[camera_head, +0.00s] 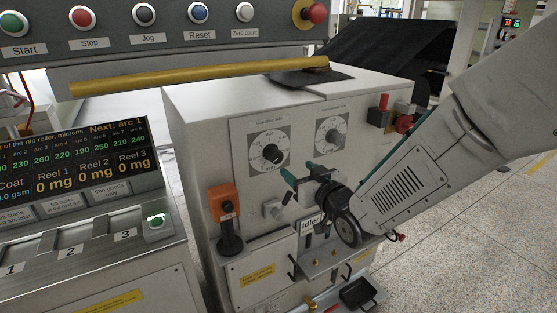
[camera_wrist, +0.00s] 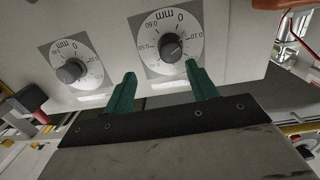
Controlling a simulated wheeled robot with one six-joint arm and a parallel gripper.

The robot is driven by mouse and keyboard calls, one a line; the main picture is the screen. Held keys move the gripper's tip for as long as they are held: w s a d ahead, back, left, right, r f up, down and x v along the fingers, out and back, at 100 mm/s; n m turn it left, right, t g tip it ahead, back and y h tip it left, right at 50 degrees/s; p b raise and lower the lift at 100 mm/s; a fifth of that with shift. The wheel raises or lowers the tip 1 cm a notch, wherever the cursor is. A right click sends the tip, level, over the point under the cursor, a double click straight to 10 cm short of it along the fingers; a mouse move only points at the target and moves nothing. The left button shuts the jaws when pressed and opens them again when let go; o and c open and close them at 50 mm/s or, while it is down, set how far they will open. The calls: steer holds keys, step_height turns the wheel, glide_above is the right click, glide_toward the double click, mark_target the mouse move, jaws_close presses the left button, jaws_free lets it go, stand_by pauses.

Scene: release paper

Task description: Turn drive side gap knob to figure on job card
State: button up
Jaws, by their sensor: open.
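In the head view two round white dials with dark knobs sit on the white cabinet's front, the left dial (camera_head: 269,153) and the right dial (camera_head: 333,134). The left label seems to read "Gap drive side", but it is small. The wrist view looks upside down, so that same dial (camera_wrist: 172,45) is on its right and the other (camera_wrist: 70,71) on its left. My gripper (camera_head: 300,172) is open and empty, its green fingers pointing at the cabinet. In the wrist view its fingertips (camera_wrist: 160,69) lie just below the drive side dial, apart from its knob. I cannot make out a job card.
A dark display (camera_head: 78,160) with rows of figures stands at left, above numbered slots. A yellow bar (camera_head: 190,76) and a button panel (camera_head: 170,22) hang above. A red part (camera_head: 384,102) is at right.

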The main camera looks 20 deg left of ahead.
mark_target(278, 159)
steer(key=shift+y, duration=0.4)
steer(key=x, duration=0.5)
steer(key=s+a+x, duration=0.1)
steer(key=x, duration=0.2)
steer(key=shift+w+a+f, duration=0.1)
steer(key=shift+a, duration=0.05)
steer(key=shift+c, duration=0.3)
steer(key=c, duration=0.9)
